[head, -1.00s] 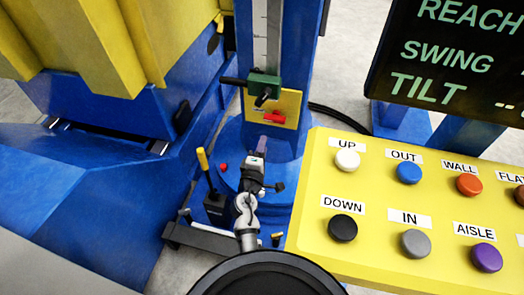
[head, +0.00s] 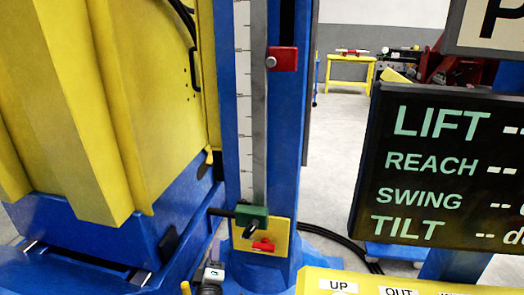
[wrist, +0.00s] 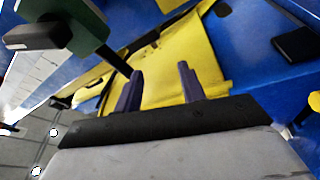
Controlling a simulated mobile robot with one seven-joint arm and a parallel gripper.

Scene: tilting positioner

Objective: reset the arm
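My gripper (wrist: 159,70) is open, its two purple fingers apart with nothing between them. A yellow plate lies behind the fingers in the wrist view. A grey part of my arm (head: 213,274) shows at the bottom of the head view; the fingertips cannot be made out there. The blue column (head: 285,130) carries a scale, a green block (head: 252,216) with a dark knob, and a yellow plate (head: 280,255) with a red handle (head: 263,246). The green block also shows in the wrist view (wrist: 88,22), left of the fingers. A red block (head: 283,59) sits higher up.
The yellow button panel (head: 320,283) is mostly cut off at the bottom right. A black display (head: 440,160) reads LIFT, REACH, SWING, TILT; its values are cut off. A large yellow body (head: 130,110) on a blue base stands left. A yellow table (head: 350,72) is far behind.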

